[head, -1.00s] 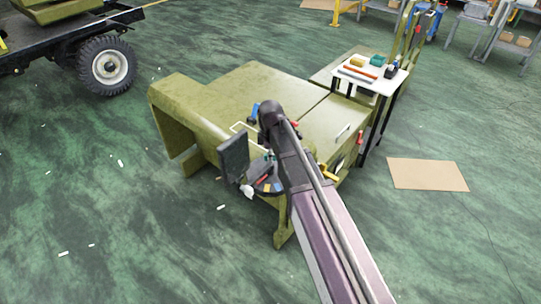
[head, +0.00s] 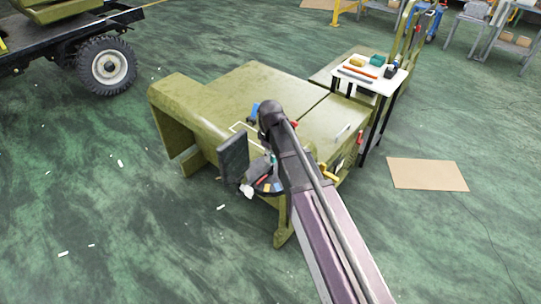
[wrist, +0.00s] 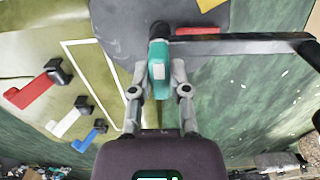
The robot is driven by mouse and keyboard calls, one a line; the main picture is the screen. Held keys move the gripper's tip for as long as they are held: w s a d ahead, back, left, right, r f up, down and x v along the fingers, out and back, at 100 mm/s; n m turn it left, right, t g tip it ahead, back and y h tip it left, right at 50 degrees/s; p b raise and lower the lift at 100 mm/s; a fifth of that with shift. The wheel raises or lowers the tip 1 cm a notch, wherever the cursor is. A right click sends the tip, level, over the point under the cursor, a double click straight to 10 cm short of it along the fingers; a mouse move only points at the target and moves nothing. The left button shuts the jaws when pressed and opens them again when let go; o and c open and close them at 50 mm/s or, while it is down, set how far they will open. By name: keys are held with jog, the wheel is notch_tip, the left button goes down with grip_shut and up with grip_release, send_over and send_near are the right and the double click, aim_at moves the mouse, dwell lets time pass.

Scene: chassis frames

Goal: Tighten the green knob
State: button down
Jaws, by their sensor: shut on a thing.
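The green knob (wrist: 158,66) is a teal-green grip with a pale patch, at the upper middle of the wrist view, next to a dark round end (wrist: 159,30). My gripper (wrist: 158,80) is shut on it, one finger on each side. Behind it is a dark grey plate (wrist: 125,25) with red and yellow patches. In the head view my arm runs over the olive chassis part (head: 245,95), and the knob cannot be made out there.
Red (wrist: 30,92), white (wrist: 64,123) and blue (wrist: 86,142) levers stand on the olive panel at left. A dark bar (wrist: 245,47) runs right of the knob. A small white table (head: 375,80) holds several items. Cardboard (head: 427,174) lies on open green floor.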

jog(key=shift+s, duration=0.15)
jog(key=c, duration=0.6)
grip_release()
jog(key=shift+n, duration=0.4)
